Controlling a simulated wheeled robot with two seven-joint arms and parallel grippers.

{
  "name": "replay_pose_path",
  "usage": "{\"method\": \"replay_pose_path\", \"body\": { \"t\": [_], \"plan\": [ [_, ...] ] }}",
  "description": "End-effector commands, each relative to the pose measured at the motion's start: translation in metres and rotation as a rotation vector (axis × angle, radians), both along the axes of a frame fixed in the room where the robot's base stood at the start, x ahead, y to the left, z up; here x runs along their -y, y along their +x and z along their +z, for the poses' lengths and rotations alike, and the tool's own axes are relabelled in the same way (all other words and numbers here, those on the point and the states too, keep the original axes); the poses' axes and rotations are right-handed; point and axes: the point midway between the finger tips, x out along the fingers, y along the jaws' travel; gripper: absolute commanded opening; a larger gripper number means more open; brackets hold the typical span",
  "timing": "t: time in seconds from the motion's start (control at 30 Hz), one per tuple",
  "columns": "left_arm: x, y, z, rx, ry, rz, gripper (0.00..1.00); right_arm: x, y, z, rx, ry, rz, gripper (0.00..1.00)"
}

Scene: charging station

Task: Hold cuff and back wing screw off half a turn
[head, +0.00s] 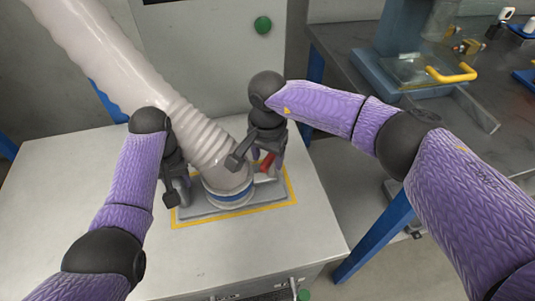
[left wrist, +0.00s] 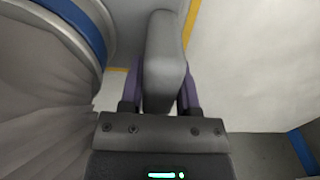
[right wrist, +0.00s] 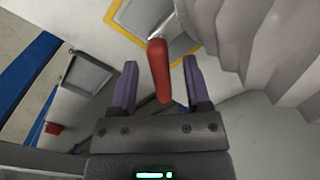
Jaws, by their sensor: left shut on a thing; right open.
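The cuff (head: 226,183) with a blue band stands at the lower end of a thick, pale ribbed hose, on a grey plate. Its blue band also shows in the left wrist view (left wrist: 78,22). My left gripper (head: 177,192) is shut on a grey upright grip (left wrist: 166,50) beside the cuff. The red wing screw handle (right wrist: 159,72) reaches between the spread fingers of my right gripper (right wrist: 160,66), with gaps on both sides. In the head view the red handle (head: 267,163) is partly hidden by my right gripper.
The pale hose (head: 110,50) rises to the upper left between my arms. A yellow outline (head: 240,216) frames the plate on the pale tabletop (head: 90,170). A dark bench (head: 340,60) with a yellow-handled fixture stands right.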

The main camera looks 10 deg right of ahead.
Motion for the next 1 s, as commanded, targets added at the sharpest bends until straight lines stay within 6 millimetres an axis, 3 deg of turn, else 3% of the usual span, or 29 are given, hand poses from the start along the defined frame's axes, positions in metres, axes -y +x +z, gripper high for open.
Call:
{"method": "replay_pose_path", "body": {
  "t": [0.17, 0.4, 0.6, 1.0],
  "plan": [
    [0.0, 0.0, 0.0, 0.001, 0.0, 0.0, 0.0, 0.0, 0.001, 0.011, 0.003, 0.001, -0.001, 0.62],
    [0.0, 0.0, 0.0, 0.001, 0.0, 0.0, 0.0, 0.0, 0.001, 0.077, 0.005, 0.001, 0.0, 0.62],
    [0.0, 0.0, 0.0, 0.001, 0.0, 0.0, 0.0, 0.0, 0.001, 0.114, 0.001, 0.0, 0.0, 0.62],
    [0.0, 0.0, 0.0, 0.001, 0.0, 0.0, 0.0, 0.0, 0.0, 0.12, -0.001, 0.001, 0.0, 0.62]
  ]
}}
